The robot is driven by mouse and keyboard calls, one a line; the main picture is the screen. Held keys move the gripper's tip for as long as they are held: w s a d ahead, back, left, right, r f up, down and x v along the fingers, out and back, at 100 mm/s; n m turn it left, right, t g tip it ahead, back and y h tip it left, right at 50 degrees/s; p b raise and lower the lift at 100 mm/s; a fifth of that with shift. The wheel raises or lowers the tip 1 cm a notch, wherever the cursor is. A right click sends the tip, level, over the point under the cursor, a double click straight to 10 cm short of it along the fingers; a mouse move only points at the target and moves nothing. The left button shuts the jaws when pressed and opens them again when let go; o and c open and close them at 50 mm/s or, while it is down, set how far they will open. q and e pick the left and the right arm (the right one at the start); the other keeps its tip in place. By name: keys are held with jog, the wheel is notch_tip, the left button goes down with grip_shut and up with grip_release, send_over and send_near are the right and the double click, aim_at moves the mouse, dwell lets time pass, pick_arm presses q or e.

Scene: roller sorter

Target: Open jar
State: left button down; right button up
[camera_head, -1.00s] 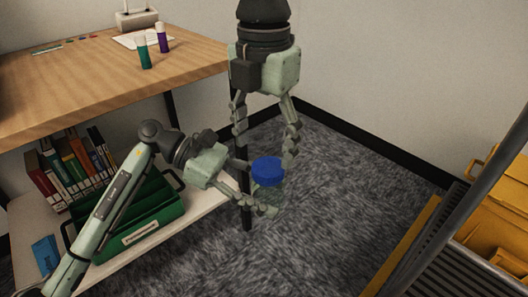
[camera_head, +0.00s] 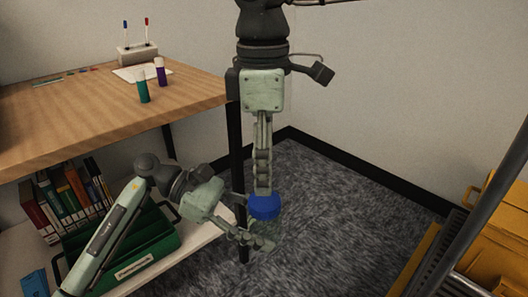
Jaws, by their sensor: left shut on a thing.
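The jar (camera_head: 266,229) is see-through and has a blue lid (camera_head: 265,206) on top. It is held upright in the air in the middle of the camera_head view. My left gripper (camera_head: 257,225) comes in from the left and is shut on the jar's body below the lid. My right gripper (camera_head: 263,192) hangs straight down from above, its fingertips at the top of the blue lid. Its fingers are seen edge-on, one behind the other, so their gap and any contact with the lid are hidden.
Below are books (camera_head: 75,198) and a green crate (camera_head: 150,240) on a shelf. Yellow bins (camera_head: 492,245) stand at right; the carpet between is clear.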

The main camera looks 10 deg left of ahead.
aim_at(265, 200)
jog(key=shift+f, duration=3.1)
jog(key=c, duration=1.2)
jog(key=n, duration=0.3)
jog(key=shift+n, duration=0.3)
jog(key=o, duration=1.3)
jog(key=shift+c, duration=0.2)
